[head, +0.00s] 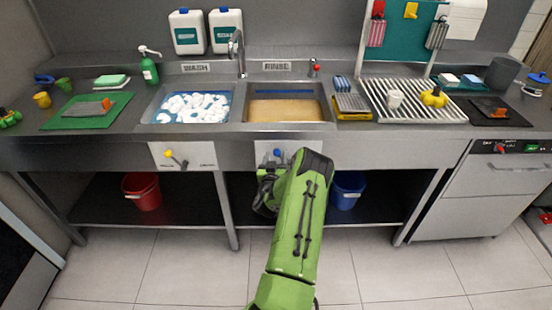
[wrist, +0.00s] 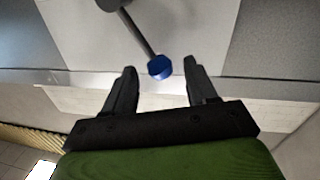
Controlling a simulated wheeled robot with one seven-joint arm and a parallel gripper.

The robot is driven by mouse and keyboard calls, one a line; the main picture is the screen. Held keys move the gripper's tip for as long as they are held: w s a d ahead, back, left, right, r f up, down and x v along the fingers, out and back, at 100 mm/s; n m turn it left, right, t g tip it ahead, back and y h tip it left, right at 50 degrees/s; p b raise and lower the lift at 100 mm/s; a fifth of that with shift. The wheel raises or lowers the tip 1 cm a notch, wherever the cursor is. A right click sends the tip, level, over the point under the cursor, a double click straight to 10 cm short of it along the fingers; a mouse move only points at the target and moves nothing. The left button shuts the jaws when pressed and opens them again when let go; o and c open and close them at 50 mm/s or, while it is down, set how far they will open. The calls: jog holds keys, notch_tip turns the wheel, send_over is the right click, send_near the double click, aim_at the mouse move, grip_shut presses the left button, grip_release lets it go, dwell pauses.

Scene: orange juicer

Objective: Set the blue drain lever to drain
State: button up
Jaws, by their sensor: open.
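The blue drain lever has a blue knob (wrist: 160,67) on a thin dark rod in the wrist view. The rod slants from a dark pivot at upper left down to the knob. In the head view the blue knob (head: 277,152) shows on the white panel below the rinse basin, just above my arm. My gripper (wrist: 160,72) is open, with the knob between or just beyond its two fingertips. I see no finger touching the knob. In the head view my arm hides the fingertips and part of the panel.
The rinse basin (head: 286,128) and the foam-filled wash basin (head: 195,125) sit above. A yellow lever (head: 175,158) is on the left panel. A red bucket (head: 142,190) and a blue bucket (head: 348,188) stand on the shelf below. The counter's front edge overhangs the panel.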

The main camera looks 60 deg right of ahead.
jog(key=shift+w+d, duration=0.15)
jog(key=shift+d, duration=0.25)
grip_shut()
